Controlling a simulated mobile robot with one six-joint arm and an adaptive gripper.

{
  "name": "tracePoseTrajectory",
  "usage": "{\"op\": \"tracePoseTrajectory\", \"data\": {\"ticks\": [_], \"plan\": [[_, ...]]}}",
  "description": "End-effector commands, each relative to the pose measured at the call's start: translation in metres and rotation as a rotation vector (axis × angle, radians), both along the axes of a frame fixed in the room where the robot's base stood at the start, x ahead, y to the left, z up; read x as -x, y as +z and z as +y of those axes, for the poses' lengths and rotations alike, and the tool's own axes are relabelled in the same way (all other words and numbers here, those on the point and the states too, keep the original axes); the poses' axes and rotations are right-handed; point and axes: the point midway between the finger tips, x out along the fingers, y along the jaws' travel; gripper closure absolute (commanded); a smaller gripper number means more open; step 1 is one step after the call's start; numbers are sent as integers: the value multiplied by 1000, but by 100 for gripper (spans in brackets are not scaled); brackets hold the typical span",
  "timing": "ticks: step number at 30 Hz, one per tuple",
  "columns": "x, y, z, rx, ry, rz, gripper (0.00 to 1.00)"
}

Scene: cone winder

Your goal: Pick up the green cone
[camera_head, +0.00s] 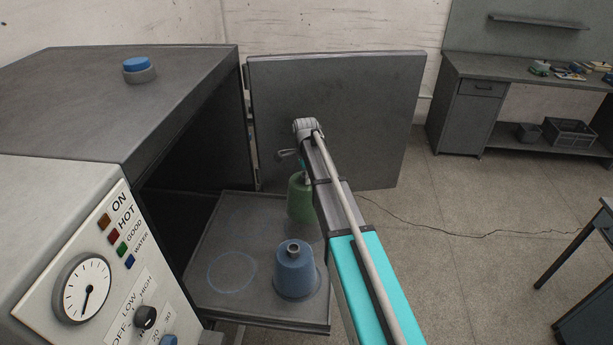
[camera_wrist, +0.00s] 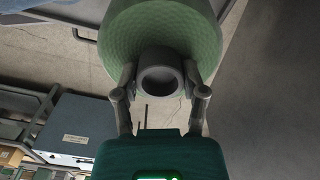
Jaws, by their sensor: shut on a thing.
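The green cone (camera_head: 298,200) is at the back right of the grey pull-out tray (camera_head: 216,284), partly hidden behind my arm in the head view. In the wrist view the green cone (camera_wrist: 160,30) fills the top, with its grey tube end (camera_wrist: 160,75) facing the camera. My gripper (camera_wrist: 163,78) has one finger on each side of that tube end and is shut on it. In the head view the gripper is mostly hidden by my arm. I cannot tell whether the cone touches the tray.
A blue cone (camera_head: 295,271) stands at the tray's front right. The cabinet's open door (camera_head: 350,110) stands behind the tray. The control panel (camera_head: 85,270) is at the left. A workbench (camera_head: 480,75) is at the back right, with free floor before it.

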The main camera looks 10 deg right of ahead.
Motion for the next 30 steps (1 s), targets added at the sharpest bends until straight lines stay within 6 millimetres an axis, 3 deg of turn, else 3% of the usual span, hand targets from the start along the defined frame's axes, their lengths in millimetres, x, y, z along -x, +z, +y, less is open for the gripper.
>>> {"op": "tracePoseTrajectory", "data": {"ticks": [30], "plan": [[0,8,0,0,-1,0,100]]}}
